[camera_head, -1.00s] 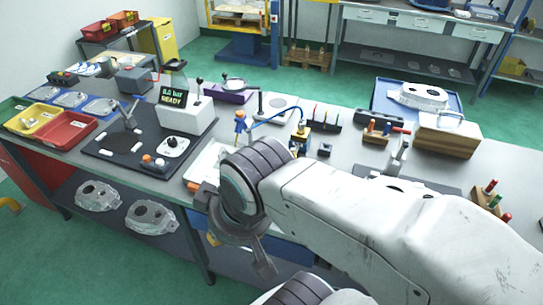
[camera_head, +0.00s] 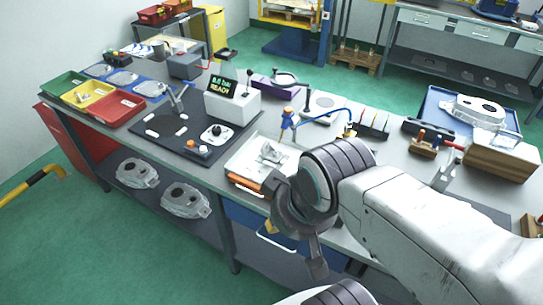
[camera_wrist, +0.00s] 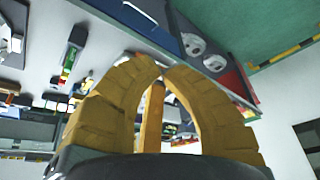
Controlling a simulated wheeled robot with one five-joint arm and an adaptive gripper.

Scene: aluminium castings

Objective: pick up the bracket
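A small light grey part that looks like the bracket (camera_head: 270,152) lies in a white tray (camera_head: 241,166) near the front edge of the bench. My wrist hangs just right of and in front of the tray and covers its right end. My gripper (camera_wrist: 161,70) shows in the wrist view with its yellow-brown fingers curved together and their tips meeting. Nothing shows between the tips. In the head view the fingers are mostly hidden behind my wrist. I cannot make out the bracket in the wrist view.
A dark mat (camera_head: 172,128) with a fixture and a white display box (camera_head: 232,106) lies left of the tray. Red (camera_head: 117,108), yellow and green bins stand farther left. Castings lie on the lower shelf.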

